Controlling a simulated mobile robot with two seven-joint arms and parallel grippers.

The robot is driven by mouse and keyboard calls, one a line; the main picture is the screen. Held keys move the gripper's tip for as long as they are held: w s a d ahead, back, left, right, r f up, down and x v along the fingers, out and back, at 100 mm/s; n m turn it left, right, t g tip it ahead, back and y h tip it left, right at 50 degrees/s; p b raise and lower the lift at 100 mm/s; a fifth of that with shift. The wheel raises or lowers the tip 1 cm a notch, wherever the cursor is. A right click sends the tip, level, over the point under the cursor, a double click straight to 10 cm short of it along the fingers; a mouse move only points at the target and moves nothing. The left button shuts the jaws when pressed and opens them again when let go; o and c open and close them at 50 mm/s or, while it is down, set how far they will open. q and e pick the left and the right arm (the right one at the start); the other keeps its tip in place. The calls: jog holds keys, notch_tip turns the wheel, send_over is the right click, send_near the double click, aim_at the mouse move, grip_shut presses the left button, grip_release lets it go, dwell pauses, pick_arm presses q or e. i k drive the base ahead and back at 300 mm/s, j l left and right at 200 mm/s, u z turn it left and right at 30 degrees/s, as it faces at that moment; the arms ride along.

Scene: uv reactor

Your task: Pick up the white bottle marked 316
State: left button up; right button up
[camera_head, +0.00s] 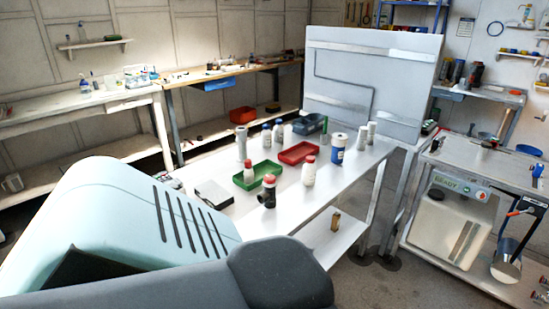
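Several white bottles stand on the white table (300,205), and no 316 marking is readable at this size. A white bottle with a red cap (309,172) stands near the table's middle. Two white bottles with blue caps, one on the left (266,136) and one on the right (278,130), stand towards the back. A plain white bottle (242,144) stands at the back left. Two pale bottles, one nearer (362,138) and one farther (371,132), stand at the right end. Neither of my grippers is in view.
A green tray (273,166), a red tray (311,145), a grey-green bin (310,123), a blue-labelled container (338,150) and a dark red-capped bottle (269,192) share the table. A black-and-white device (214,194) lies at its left edge. A lower shelf (335,240) runs underneath.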

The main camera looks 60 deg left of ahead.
aim_at(309, 169)
jog(key=i+j+u, duration=0.15)
jog(key=u, duration=0.25)
jog(key=i+u, duration=0.75)
jog(key=k+j, duration=0.05)
